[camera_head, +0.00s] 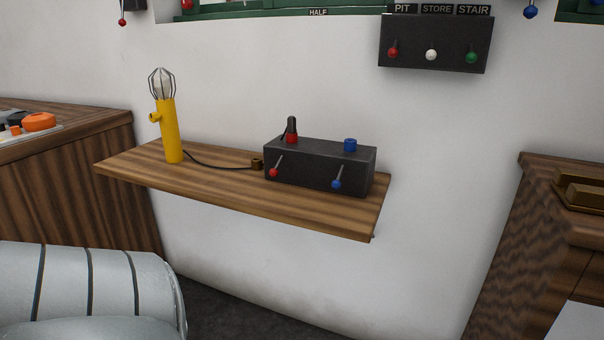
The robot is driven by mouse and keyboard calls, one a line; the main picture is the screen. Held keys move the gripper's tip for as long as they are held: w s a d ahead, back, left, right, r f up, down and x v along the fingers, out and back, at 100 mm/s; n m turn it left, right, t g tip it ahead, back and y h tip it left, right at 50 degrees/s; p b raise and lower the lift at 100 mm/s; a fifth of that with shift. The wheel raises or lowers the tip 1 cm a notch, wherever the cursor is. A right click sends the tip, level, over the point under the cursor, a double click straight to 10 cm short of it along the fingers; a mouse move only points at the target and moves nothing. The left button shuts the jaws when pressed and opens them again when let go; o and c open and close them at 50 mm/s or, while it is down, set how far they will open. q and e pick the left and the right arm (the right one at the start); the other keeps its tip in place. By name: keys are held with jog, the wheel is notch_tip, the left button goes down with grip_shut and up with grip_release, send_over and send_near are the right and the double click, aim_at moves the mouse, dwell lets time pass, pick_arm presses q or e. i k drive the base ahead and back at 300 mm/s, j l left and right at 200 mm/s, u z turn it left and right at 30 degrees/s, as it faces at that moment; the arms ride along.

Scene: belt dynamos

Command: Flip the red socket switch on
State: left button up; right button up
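A black socket box (318,168) sits on the wooden wall shelf. On its top are a red socket (292,139), with a dark upright piece on it, and a blue socket (350,145). On its front, the red socket switch (273,172) is a short lever with a red knob, and the blue switch (336,184) is a lever with a blue knob. Both knobs hang at the lower ends of their levers. Neither of my grippers is in view.
A wall panel (435,43) with red, white and green levers hangs above. Wooden cabinets stand left (80,190) and right (520,240).

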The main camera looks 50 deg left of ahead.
aim_at(273, 172)
jog(key=u, duration=1.85)
